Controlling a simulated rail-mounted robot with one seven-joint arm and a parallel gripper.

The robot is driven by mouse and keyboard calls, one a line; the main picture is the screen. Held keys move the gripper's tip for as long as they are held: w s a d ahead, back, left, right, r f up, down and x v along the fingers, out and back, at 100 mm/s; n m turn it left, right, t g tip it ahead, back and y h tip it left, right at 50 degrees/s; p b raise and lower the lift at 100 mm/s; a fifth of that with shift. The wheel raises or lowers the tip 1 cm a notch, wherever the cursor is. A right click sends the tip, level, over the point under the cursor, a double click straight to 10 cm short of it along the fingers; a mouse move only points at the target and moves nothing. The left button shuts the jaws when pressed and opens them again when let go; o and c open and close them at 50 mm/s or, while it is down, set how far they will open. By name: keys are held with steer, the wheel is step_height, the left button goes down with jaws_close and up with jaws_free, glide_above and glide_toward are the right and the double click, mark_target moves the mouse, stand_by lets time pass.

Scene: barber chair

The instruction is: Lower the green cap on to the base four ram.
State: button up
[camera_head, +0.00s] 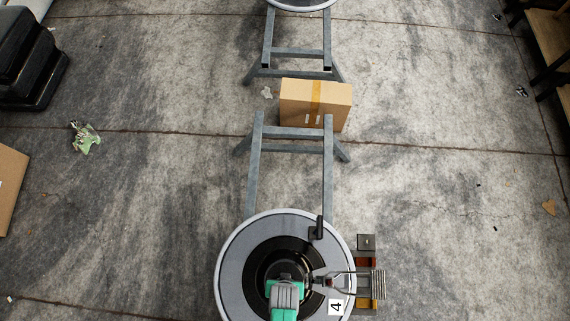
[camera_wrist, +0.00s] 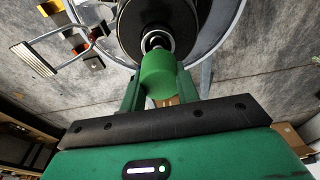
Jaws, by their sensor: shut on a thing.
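The green cap (camera_wrist: 160,74) is between the two fingers of my gripper (camera_wrist: 160,84) in the wrist view. My gripper is shut on it. The ram (camera_wrist: 156,42), a metal ring and rod at the middle of a black disc, shows just beyond the cap. I cannot tell whether cap and ram touch. In the head view, base four (camera_head: 233,267) is a round grey plate with a black centre and a "4" label (camera_head: 336,307). My gripper (camera_head: 285,298) is over its middle and hides the ram and cap there.
A black lever (camera_head: 319,228) stands at the plate's rim. A metal footrest (camera_head: 378,284) juts out to the right, near small brown and dark blocks (camera_head: 366,242). A grey frame (camera_head: 328,170) and cardboard box (camera_head: 300,103) lie beyond. The floor on both sides is mostly clear.

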steer(key=shift+f+b, duration=1.3)
steer(key=shift+f, duration=0.9)
steer(key=shift+f+b, duration=0.55)
steer(key=shift+f, duration=0.1)
steer(key=o, duration=1)
steer(key=shift+o, duration=0.2)
steer(key=shift+r, duration=0.1)
step_height(320, 180, up, 9)
steer(key=p, duration=0.9)
steer(key=shift+r, duration=0.1)
